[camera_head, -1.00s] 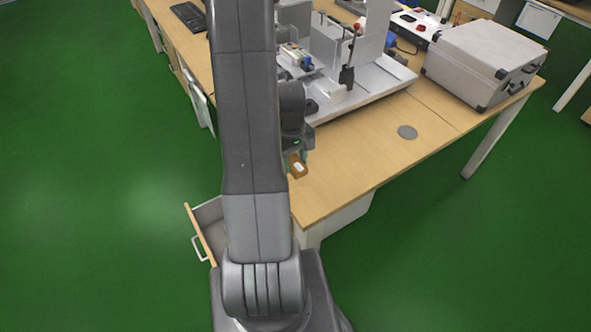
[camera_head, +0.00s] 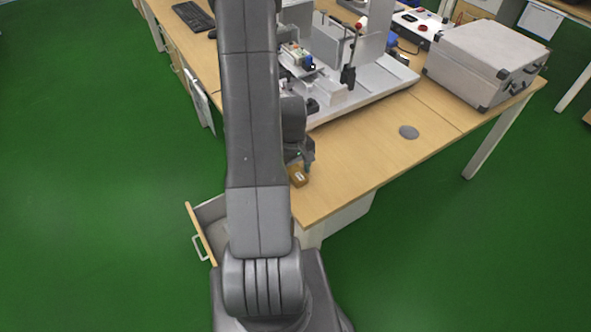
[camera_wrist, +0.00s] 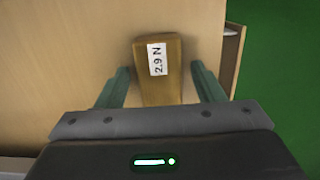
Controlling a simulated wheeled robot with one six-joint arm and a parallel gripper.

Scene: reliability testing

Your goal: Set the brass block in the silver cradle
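The brass block (camera_head: 298,177) sits at the near left corner of the wooden table, a brown block with a white label on top. My gripper (camera_wrist: 160,68) is open, pointing down, with a visible gap on each side of the block. In the head view my gripper (camera_head: 304,164) is right at the block, partly hidden by my arm. I cannot clearly make out a silver cradle; a silver-grey fixture plate (camera_head: 372,92) with several parts stands further back on the table.
An open drawer (camera_head: 203,232) juts out below the table's left corner. A grey case (camera_head: 485,62) stands at the right. A flat grey disc (camera_head: 408,132) lies on the tabletop (camera_head: 360,155), with clear wood around it. A keyboard (camera_head: 193,16) is at the far left.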

